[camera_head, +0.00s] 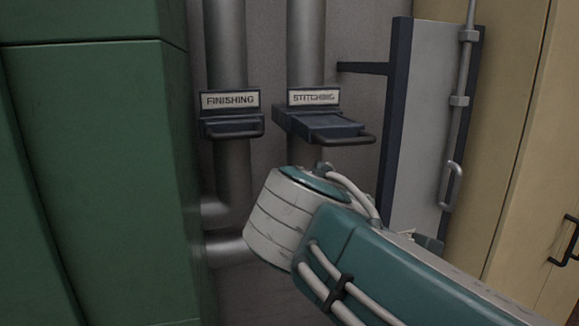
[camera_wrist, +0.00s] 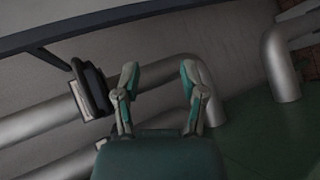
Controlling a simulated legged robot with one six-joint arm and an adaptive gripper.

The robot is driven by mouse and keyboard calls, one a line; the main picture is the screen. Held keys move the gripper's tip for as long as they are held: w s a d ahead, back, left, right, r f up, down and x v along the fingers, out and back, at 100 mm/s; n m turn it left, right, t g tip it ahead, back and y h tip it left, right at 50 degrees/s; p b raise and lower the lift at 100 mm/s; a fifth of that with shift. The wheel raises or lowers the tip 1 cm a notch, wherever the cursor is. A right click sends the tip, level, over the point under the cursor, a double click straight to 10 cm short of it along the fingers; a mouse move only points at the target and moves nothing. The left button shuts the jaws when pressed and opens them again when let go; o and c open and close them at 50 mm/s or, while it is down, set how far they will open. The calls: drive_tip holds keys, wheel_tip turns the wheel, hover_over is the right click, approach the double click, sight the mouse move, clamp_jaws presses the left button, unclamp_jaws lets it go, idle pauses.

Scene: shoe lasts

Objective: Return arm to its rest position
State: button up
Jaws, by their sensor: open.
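My gripper (camera_wrist: 160,88) shows in the wrist view with its two teal and grey fingers spread apart and nothing between them. Behind the fingers are a grey wall and pipes. The arm's rounded joint is in front of the pipes, below the two labelled slides. The slide marked STITCHING (camera_head: 322,124) sticks out further from its pipe than the slide marked FINISHING (camera_head: 231,122).
A green cabinet (camera_head: 100,180) fills the left side. A grey panel door (camera_head: 425,120) with a dark frame and a handle stands right of the pipes. A tan cabinet (camera_head: 515,150) is at the far right. Green floor (camera_wrist: 265,140) shows at lower right in the wrist view.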

drive_tip(key=s+d+f+m+g+y, duration=0.2)
drive_tip(key=s+f+m, duration=0.3)
drive_tip(key=f, duration=0.6)
drive_tip(key=s+d+f+m+g+y, duration=0.2)
drive_tip(key=s+f+m+y, duration=0.3)
drive_tip(key=f, duration=0.5)
drive_tip(key=shift+s+d+f+m+g, duration=0.45)
drive_tip(key=shift+s+m, duration=0.25)
drive_tip(key=shift+s, duration=0.3)
drive_tip(key=shift+a+r, duration=0.1)
